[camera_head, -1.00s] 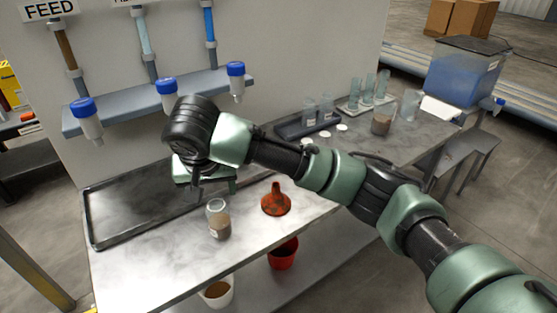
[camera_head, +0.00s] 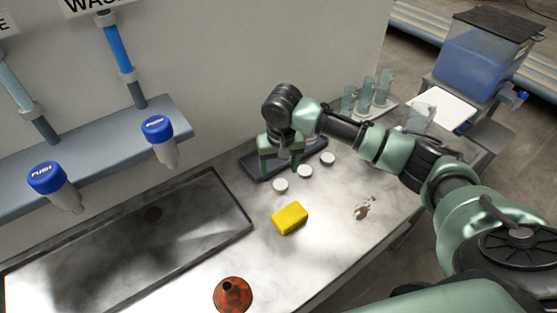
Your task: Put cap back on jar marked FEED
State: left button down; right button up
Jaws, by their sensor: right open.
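Three white round caps lie in a row on the grey bench: a near-left cap (camera_head: 280,185), a middle cap (camera_head: 305,171) and a far-right cap (camera_head: 328,158). I cannot read any mark on them. My right gripper (camera_head: 281,169) is open and points down, just behind the near-left and middle caps, over a dark tray (camera_head: 255,168). Its fingers stand apart with nothing visibly between them. No jar marked FEED can be made out; my right arm covers part of the bench to the right. My left gripper is not in view.
Clear glasses (camera_head: 366,92) stand behind my arm. A shelf with blue-capped bottles (camera_head: 160,138) overhangs the left.

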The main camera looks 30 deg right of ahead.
aim_at(280, 185)
jog(key=shift+d+r, duration=0.1)
jog(key=shift+d, duration=0.05)
jog(key=shift+s+r, duration=0.1)
jog(key=shift+s, duration=0.05)
jog(key=shift+f, duration=1.25)
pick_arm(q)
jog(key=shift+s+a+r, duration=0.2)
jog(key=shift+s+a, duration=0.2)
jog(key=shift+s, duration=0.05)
pick_arm(e)
jog(key=shift+w+f, duration=0.1)
jog(key=shift+w, duration=0.1)
jog(key=shift+f+p, duration=0.5)
jog(key=f, duration=0.2)
jog(key=f+p, duration=0.1)
jog(key=f, duration=0.1)
jog(key=shift+w+d+f, duration=0.1)
jog(key=shift+w+d, duration=0.1)
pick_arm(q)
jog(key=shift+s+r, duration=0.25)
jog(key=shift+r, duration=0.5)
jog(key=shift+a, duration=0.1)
pick_arm(e)
jog(key=shift+c, duration=0.4)
